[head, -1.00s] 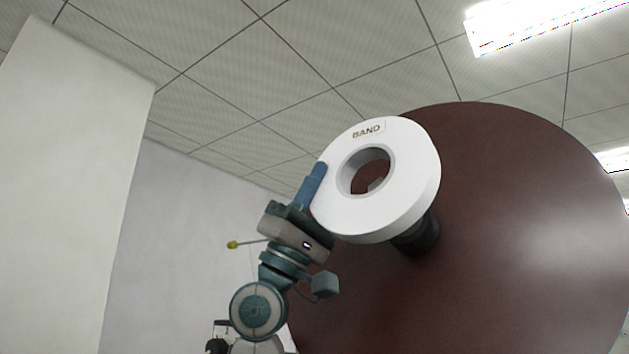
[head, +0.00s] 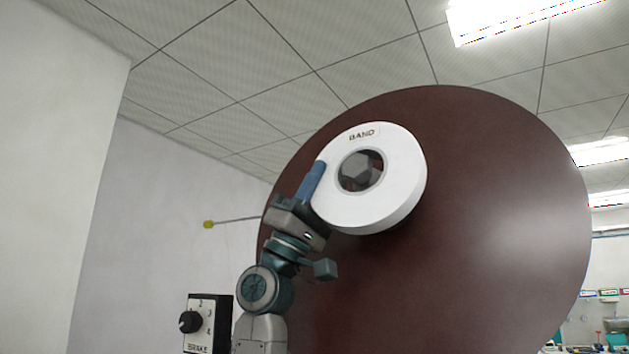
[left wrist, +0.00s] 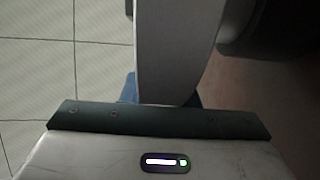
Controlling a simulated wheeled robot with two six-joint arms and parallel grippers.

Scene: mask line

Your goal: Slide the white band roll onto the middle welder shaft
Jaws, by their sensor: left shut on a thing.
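The white band roll (head: 398,180), a thick ring marked BAND, is tilted in front of a large brown disc (head: 480,240) in the head view. My left gripper (head: 314,180), with blue fingers, is shut on the roll's left rim. Through the roll's hole a grey hexagonal shaft end (head: 360,170) shows, roughly centred. I cannot tell how deep it sits in the hole. In the left wrist view the roll (left wrist: 175,50) stands edge-on above the gripper body, with a dark round part to its right (left wrist: 258,28). My right gripper is not in view.
A brake box (head: 208,322) with a black knob and numbers stands at the lower left. A thin rod with a yellow tip (head: 208,224) sticks out left of my left wrist. A pale wall (head: 50,180) is at far left. Shelves and bins lie far right.

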